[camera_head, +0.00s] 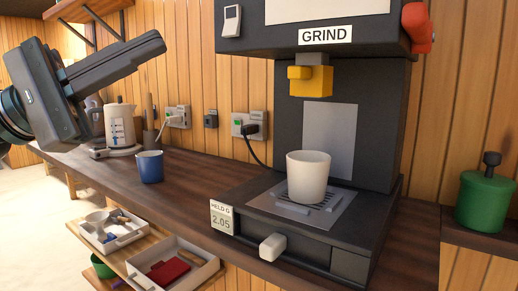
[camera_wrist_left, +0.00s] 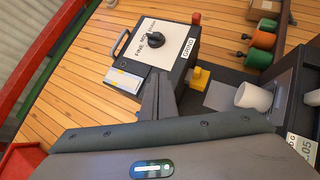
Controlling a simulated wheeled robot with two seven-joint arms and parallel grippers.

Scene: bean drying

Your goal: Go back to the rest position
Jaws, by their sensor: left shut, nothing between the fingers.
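My left gripper (camera_head: 155,46) is raised at the upper left of the head view, above the counter and apart from everything on it. Its dark fingers are together with nothing between them; they also show in the left wrist view (camera_wrist_left: 158,92), pointing toward the grinder. My right gripper is in neither view. The dark grinder (camera_head: 388,120) with a GRIND label stands on the counter. A white cup (camera_head: 308,178) stands upright on its platform, below the yellow spout (camera_head: 311,83); the cup also shows in the wrist view (camera_wrist_left: 253,97).
A blue cup (camera_head: 150,168) and a white kettle (camera_head: 119,126) stand on the dark counter (camera_head: 195,178) to the left. A green container (camera_head: 484,203) stands at the right. Below are white trays (camera_head: 196,280) on a shelf. Wall sockets (camera_head: 249,124) hold plugs and cords.

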